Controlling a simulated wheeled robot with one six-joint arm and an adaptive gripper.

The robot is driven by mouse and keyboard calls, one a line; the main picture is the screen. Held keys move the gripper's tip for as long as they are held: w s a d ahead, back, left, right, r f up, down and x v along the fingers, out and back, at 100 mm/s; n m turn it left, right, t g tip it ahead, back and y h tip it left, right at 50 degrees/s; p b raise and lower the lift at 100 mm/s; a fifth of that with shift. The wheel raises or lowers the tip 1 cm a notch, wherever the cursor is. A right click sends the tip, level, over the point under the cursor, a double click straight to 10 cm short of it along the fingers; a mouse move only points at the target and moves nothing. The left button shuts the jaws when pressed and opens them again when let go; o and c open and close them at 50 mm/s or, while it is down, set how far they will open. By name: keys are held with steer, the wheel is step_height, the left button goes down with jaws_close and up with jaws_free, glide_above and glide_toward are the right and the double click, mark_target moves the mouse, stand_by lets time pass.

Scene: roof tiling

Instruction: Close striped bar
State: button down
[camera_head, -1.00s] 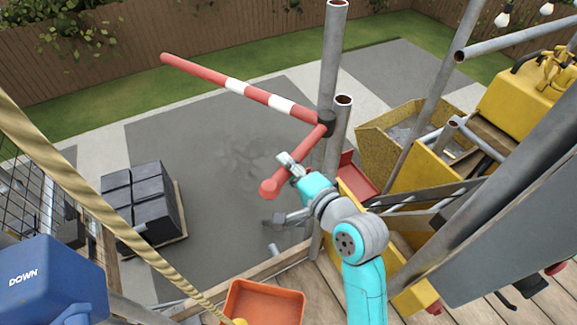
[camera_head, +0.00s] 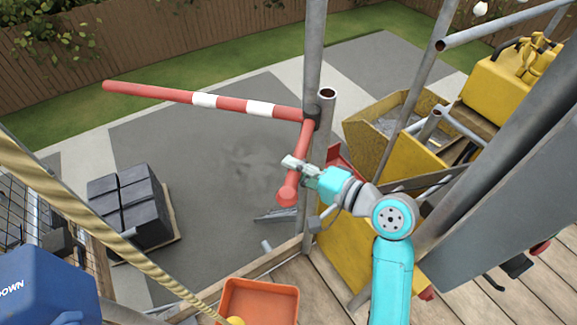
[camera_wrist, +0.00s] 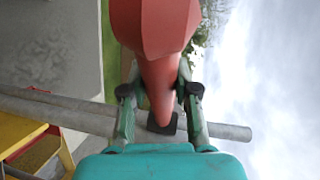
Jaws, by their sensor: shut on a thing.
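The striped bar (camera_head: 225,103) is red with white bands. It reaches out to the left from a dark pivot collar (camera_head: 312,116) on a grey scaffold pole, past the platform edge. A shorter red arm of the bar (camera_head: 301,146) comes from the collar toward me and ends in a round red knob (camera_head: 287,196). My gripper (camera_head: 299,165) is shut on this short arm, between collar and knob. In the wrist view the red arm (camera_wrist: 160,80) runs between the two fingers (camera_wrist: 160,103), with the large knob end nearest the camera.
Scaffold poles (camera_head: 315,50) stand beside the bar. An orange bin (camera_head: 258,303) lies on the plank floor. A rope (camera_head: 100,225) and a blue box marked DOWN (camera_head: 45,285) are at left. Yellow machinery (camera_head: 500,90) stands at right. Black blocks (camera_head: 130,205) sit on the ground below.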

steer(key=shift+d+f, duration=0.1)
steer(key=c, duration=0.8)
jaws_free()
steer(key=shift+c, duration=0.2)
